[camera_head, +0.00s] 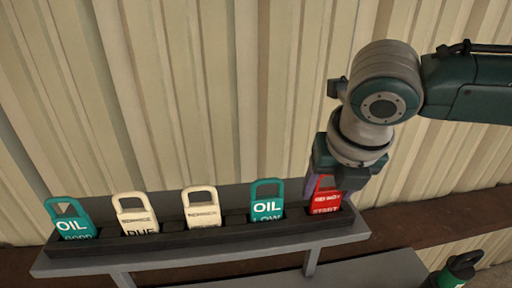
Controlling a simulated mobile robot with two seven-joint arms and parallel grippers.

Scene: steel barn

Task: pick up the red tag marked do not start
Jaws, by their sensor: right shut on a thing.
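The red tag (327,202) stands in the right end of the dark rack (180,243). White lettering shows on it, with "START" readable on the lower line. My right gripper (326,182) reaches down from above and is shut on the upper part of the red tag. The gripper hides the tag's top loop. The tag's lower edge is still down in the rack. My left gripper is not in view.
Left of the red tag, the rack holds a teal OIL LOW tag (267,208), two cream tags (202,214) and a teal OIL tag (70,225) at the far left. A grey shelf (210,254) carries the rack before a corrugated wall (200,90). A green container (457,272) stands lower right.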

